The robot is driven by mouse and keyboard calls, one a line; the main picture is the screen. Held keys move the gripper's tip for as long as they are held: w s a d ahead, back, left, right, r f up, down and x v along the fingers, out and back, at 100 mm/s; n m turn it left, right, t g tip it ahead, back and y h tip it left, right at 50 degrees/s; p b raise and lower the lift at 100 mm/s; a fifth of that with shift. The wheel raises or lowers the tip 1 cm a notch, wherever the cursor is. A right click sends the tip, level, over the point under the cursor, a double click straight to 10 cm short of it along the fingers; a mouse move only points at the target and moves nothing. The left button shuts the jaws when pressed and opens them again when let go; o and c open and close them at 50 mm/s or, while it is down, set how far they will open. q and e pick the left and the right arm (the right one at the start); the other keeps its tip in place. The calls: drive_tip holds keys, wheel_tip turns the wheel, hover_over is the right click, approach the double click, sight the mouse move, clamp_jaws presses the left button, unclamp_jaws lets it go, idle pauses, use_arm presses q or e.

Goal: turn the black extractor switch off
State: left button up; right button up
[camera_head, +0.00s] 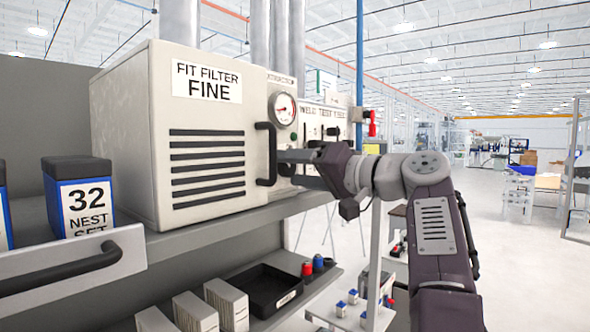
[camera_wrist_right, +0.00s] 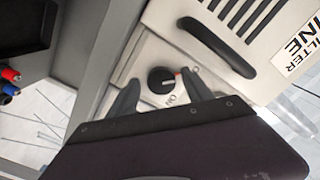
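The black extractor switch (camera_wrist_right: 162,80) is a round knob on a pale plate of the filter cabinet, seen in the right wrist view. A red mark shows on the knob's side, and small lettering stands around it, one part reading like ON. My right gripper (camera_wrist_right: 160,77) is open, with one finger on each side of the knob; I cannot tell whether they touch it. My left gripper is out of view.
A black bar handle (camera_head: 265,153) sticks out close beside my right gripper. A pressure gauge (camera_head: 283,108) is above it. The grey shelf (camera_head: 235,218) runs below the cabinet, with a black tray (camera_head: 262,285) lower down. Open floor lies to the right.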

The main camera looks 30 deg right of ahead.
drive_tip(key=shift+s+d, duration=0.2)
drive_tip(key=shift+s, duration=0.15)
drive_tip(key=b+v, duration=0.1)
drive_tip(key=v, duration=0.7)
drive_tip(key=shift+s, duration=0.2)
drive_tip(key=shift+w, duration=0.1)
